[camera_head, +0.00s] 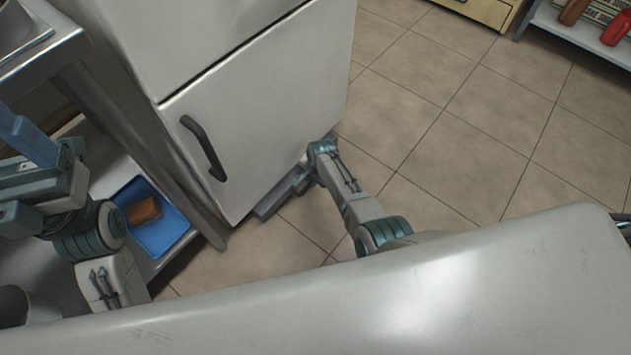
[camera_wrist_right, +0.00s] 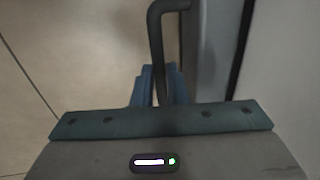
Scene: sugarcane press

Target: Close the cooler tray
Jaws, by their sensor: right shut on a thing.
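In the right wrist view the blue fingers (camera_wrist_right: 156,82) are shut on a dark bar handle (camera_wrist_right: 157,45). A pale panel (camera_wrist_right: 212,50), likely the tray front, lies beside it, with a dark gap along it.
A metal table stands left of the cooler, its lower shelf holding a blue tray (camera_head: 163,236) with a brown item (camera_head: 143,210). The tiled floor (camera_head: 450,150) to the right is open. A shelf with red items (camera_head: 615,28) is at the upper right.

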